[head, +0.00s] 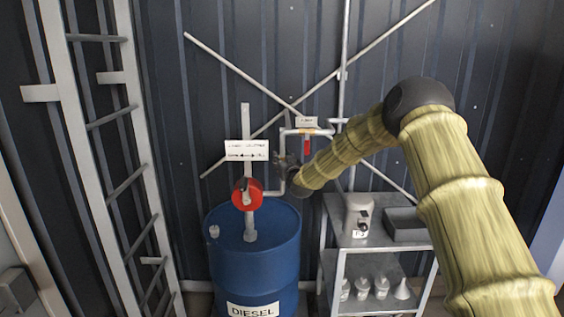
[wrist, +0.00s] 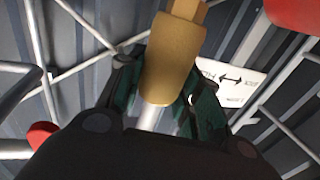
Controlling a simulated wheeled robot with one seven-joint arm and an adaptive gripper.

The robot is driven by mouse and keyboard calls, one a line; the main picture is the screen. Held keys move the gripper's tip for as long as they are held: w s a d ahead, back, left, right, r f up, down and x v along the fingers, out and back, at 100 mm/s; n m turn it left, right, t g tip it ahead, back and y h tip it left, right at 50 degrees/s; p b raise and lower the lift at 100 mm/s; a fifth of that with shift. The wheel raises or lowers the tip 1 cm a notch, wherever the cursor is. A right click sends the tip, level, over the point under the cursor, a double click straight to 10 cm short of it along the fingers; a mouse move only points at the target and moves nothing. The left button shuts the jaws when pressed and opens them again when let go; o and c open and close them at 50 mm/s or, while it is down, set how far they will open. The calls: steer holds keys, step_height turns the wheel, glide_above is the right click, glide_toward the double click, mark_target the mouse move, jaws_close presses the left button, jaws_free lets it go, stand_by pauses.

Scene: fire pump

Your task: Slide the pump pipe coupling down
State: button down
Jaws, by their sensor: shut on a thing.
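The pump pipe coupling (wrist: 172,65) is a brass-yellow sleeve on a pale pipe (wrist: 148,118), in the middle of the wrist view. My gripper (wrist: 158,88) is shut on it, with a dark green finger on each side. In the head view my gripper (head: 284,162) is at the thin vertical pipe between the red pump wheel (head: 247,194) and the red-handled valve (head: 307,146). The coupling cannot be made out there, hidden by the gripper. The lower pipe end is hidden by the gripper body in the wrist view.
A blue diesel drum (head: 254,262) stands below the pump. A white sign (head: 246,150) hangs left of my gripper. A metal shelf (head: 375,237) with a canister (head: 358,214) is at right. A ladder (head: 131,120) is at left. Crossed braces run behind.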

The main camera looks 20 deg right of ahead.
steer(key=shift+f, duration=0.35)
steer(key=c, duration=1.2)
jaws_free()
steer(key=shift+s, duration=0.1)
steer(key=shift+c, duration=0.2)
steer(key=o, duration=0.3)
steer(key=shift+d, duration=0.1)
steer(key=shift+r, duration=0.15)
steer(key=shift+s, duration=0.15)
steer(key=s, duration=1.1)
steer(key=shift+s, duration=0.3)
